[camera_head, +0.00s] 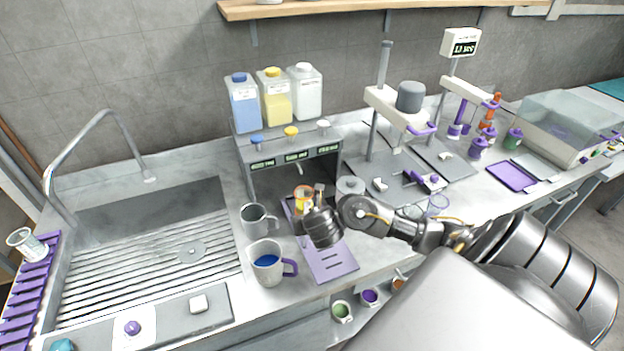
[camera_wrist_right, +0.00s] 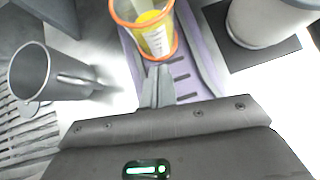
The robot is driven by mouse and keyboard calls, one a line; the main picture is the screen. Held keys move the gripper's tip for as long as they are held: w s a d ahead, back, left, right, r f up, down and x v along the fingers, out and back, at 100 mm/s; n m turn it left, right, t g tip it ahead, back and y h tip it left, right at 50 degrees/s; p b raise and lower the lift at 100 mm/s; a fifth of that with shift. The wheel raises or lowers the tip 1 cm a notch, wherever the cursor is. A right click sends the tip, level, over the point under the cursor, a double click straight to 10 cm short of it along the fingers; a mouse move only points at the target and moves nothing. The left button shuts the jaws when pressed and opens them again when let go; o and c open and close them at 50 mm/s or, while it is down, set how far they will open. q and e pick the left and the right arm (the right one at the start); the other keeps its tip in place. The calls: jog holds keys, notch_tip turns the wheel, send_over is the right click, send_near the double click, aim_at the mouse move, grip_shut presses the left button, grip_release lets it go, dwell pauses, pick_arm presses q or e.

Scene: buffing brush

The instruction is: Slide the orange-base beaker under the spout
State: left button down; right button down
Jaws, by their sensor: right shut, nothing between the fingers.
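The orange-base beaker (camera_head: 303,192) stands upright at the back part of a purple slotted tray (camera_head: 334,266), in front of the dispenser (camera_head: 290,158). In the right wrist view the beaker (camera_wrist_right: 157,42) shows an orange rim, an orange base and yellow on its side. My right gripper (camera_head: 318,190) is shut and empty. Its fingertips (camera_wrist_right: 160,68) are right at the near side of the beaker's base; I cannot tell whether they touch. The dispenser's spout is partly hidden in shadow. My left gripper is not in view.
A grey mug (camera_head: 256,221) and a mug with blue liquid (camera_head: 267,264) stand left of the tray. A white lidded pot (camera_head: 350,187) is close on the right. A sink (camera_head: 150,245) lies left. The tray's front part is clear.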

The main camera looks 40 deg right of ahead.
aim_at(306, 207)
jog(key=shift+w+d, duration=0.4)
jog(key=shift+w, duration=0.35)
jog(key=w, duration=0.1)
jog(key=w+d, duration=0.1)
jog(key=w, duration=0.1)
jog(key=shift+w+d+b, duration=0.15)
jog(key=shift+d+b, duration=0.15)
jog(key=shift+d, duration=0.05)
